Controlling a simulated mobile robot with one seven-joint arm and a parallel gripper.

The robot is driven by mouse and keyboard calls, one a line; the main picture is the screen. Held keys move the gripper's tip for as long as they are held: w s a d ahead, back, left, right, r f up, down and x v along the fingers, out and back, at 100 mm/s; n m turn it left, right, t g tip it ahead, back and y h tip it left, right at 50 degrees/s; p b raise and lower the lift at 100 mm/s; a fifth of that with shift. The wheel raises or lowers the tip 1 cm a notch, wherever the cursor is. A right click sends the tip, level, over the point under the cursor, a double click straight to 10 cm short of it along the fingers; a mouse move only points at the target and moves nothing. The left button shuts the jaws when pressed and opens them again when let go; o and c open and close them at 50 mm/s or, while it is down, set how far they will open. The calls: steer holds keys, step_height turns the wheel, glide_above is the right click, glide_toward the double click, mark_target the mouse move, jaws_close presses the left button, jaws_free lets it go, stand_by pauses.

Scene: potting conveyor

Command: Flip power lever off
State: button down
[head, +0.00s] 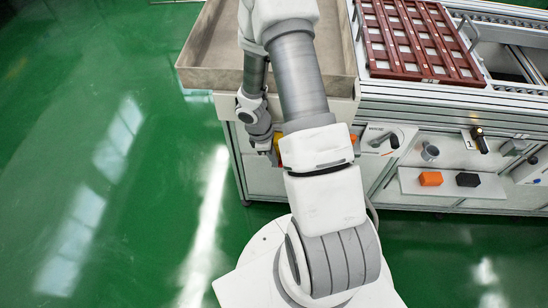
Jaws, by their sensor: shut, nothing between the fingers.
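My gripper (272,156) is shut and empty. It points down at the left part of the conveyor's front, mostly hidden by my wrist and arm. Close to it, a yellow and orange part (280,142) shows only in slivers beside my arm. I cannot tell which is the power lever. My gripper is apart from both black handles.
A grey-beige tray (208,45) sits on top at the left. A dark red rack (420,40) lies on the conveyor top. An orange block (430,178) and a black block (467,180) are on a front shelf. The green floor (90,150) is clear at left.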

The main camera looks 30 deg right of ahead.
steer(key=shift+a+f+g+h+b, duration=0.15)
steer(key=shift+f+g+h+b, duration=0.2)
steer(key=shift+g+h+b, duration=0.25)
step_height(320, 180, down, 2)
steer(key=g+h+b, duration=0.2)
steer(key=h, duration=0.1)
steer(key=g+h, duration=0.1)
steer(key=h, duration=0.1)
steer(key=shift+f+b, duration=0.25)
steer(key=shift+b, duration=0.15)
steer(key=shift+f, duration=0.15)
stand_by(0.4)
stand_by(1.3)
